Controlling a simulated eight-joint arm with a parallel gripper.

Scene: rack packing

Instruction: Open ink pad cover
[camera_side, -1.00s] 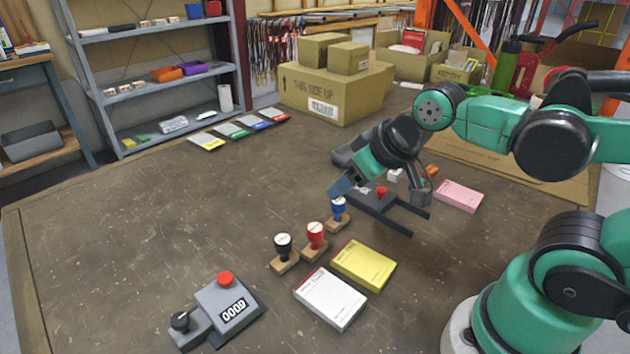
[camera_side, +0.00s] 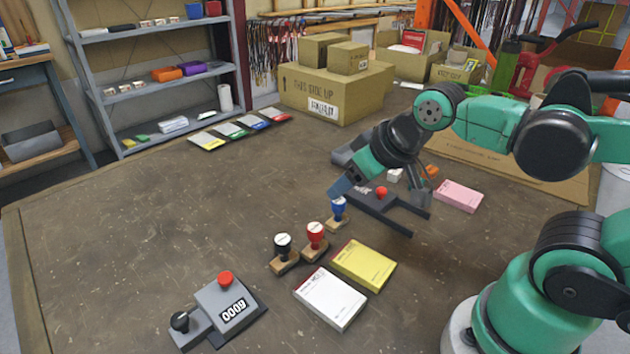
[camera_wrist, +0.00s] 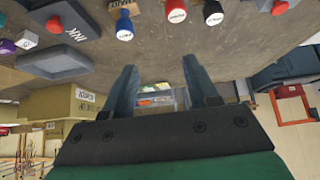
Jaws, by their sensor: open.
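In the wrist view the ink pad (camera_wrist: 68,28) is at the top left, with "INK" lettering and the red knob showing. My gripper (camera_wrist: 160,85) is open, with two blue-grey fingers apart and nothing between them. In the side view my gripper (camera_side: 345,186) hangs above the table, behind the blue stamp and left of the red knob. It appears apart from the pad.
Blue (camera_side: 339,214), red (camera_side: 316,236) and black (camera_side: 283,248) stamps stand in front. Yellow (camera_side: 364,264), white (camera_side: 330,299) and pink (camera_side: 460,196) pads lie nearby. A counter (camera_side: 226,303) is at front left. Cardboard boxes (camera_side: 337,92) stand behind.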

